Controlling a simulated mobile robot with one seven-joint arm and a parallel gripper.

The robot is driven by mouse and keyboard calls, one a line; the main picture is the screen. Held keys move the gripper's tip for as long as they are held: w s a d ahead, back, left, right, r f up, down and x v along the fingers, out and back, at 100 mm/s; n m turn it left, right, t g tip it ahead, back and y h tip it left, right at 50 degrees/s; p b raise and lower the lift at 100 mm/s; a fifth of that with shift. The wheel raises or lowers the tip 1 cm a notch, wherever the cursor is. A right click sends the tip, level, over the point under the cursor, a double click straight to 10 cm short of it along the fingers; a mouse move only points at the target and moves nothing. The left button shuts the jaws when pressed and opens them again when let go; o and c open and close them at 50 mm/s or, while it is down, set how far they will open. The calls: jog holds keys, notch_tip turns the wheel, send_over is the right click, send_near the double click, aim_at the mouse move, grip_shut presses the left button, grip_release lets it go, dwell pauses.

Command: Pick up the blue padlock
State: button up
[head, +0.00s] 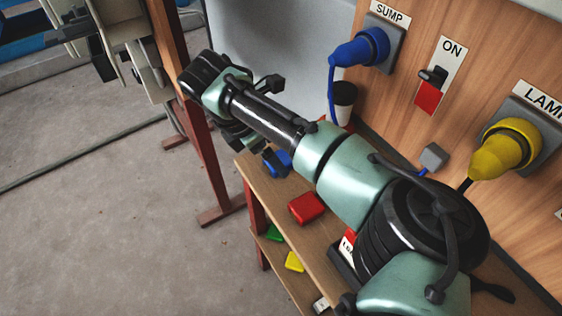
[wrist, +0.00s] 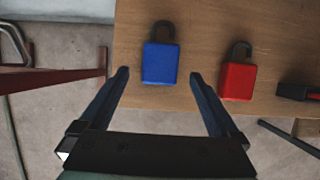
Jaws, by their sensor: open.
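The blue padlock (wrist: 160,62) lies flat on a wooden shelf (wrist: 200,25), close to its edge, with its dark shackle pointing away from my gripper in the wrist view. In the head view the blue padlock (head: 284,160) is partly hidden by my gripper (head: 267,154). In the wrist view my gripper (wrist: 159,76) is open and empty. Its two fingertips stand to either side of the padlock's lower part, with a gap on each side. I cannot tell how far above the shelf the fingertips are.
A red padlock (wrist: 238,80) lies to the right, near the right finger. A dark and red item (wrist: 298,92) lies further right. Green (head: 273,233) and yellow (head: 294,262) items sit on a lower shelf. A wooden panel with a blue plug (head: 362,47) and yellow plug (head: 507,147) rises behind.

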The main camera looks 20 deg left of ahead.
jog(key=x, duration=0.2)
jog(key=shift+w+d+f, duration=0.1)
jog(key=shift+f, duration=0.2)
grip_shut()
